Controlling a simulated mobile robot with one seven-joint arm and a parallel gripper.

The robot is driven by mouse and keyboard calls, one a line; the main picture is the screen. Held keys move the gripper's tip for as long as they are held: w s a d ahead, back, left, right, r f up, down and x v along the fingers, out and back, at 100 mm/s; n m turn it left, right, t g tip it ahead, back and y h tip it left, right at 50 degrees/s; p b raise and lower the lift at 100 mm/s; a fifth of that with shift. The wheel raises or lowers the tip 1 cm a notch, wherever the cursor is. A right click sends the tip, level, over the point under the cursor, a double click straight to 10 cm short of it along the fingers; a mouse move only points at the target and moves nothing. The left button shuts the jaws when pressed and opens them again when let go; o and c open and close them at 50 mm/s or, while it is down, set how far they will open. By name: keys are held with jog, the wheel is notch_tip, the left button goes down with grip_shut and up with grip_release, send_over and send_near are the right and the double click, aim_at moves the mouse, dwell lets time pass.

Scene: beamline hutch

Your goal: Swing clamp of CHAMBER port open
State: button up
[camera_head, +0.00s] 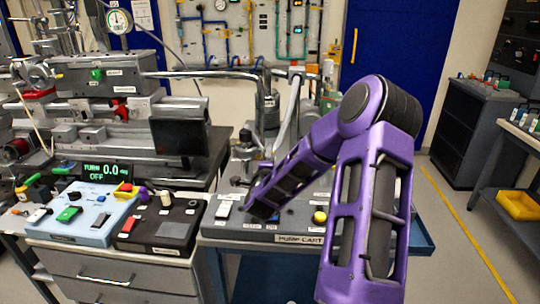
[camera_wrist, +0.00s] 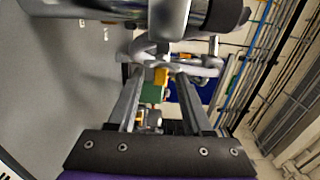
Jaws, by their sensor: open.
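In the wrist view, my gripper (camera_wrist: 160,76) is open, with its two grey fingers spread apart. A bright metal clamp-like fitting (camera_wrist: 205,66) with curved parts lies just beyond the fingertips, below a thick dark and silver cylinder. A small orange-yellow piece (camera_wrist: 161,77) shows between the fingertips; I cannot tell whether either finger touches it. No CHAMBER label is readable, so I cannot confirm which port this is. In the head view, my purple arm reaches over the pump cart (camera_head: 298,239), and my fingers cannot be made out there.
A light blue control box (camera_head: 80,222) and a black box (camera_head: 160,230) stand left of the cart. A bent metal pipe (camera_head: 205,74) and a grey hose (camera_head: 287,120) rise behind it. A yellow bin (camera_head: 518,205) sits on the right shelf.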

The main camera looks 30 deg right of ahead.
jog(key=shift+w+d, duration=0.15)
grip_shut()
dwell(1.4)
